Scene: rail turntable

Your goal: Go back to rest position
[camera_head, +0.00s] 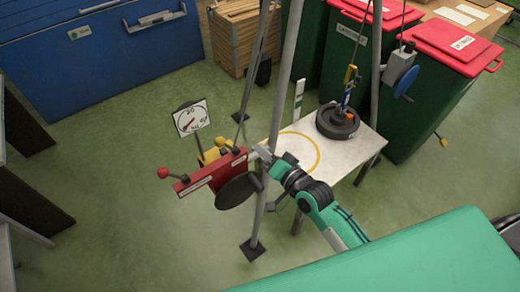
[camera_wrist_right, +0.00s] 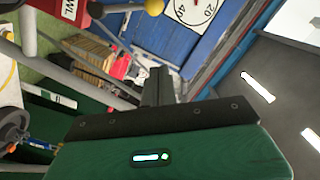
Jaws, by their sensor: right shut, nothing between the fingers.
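My right arm reaches in from the lower right in the head view. Its gripper (camera_head: 265,154) is shut and empty, close to the grey pole and the right end of the red lever unit (camera_head: 212,172). I cannot tell whether it touches either. In the right wrist view the closed fingers (camera_wrist_right: 158,86) stand together with nothing between them. My left gripper and left arm are not in view.
A white table (camera_head: 345,157) with a yellow ring carries a dark round weight (camera_head: 337,121) under a hoist hook. Grey tripod legs (camera_head: 288,75) stand close to my gripper. A dial (camera_head: 191,118) is left of them. Green bins (camera_head: 425,100) stand behind. Green floor at left is clear.

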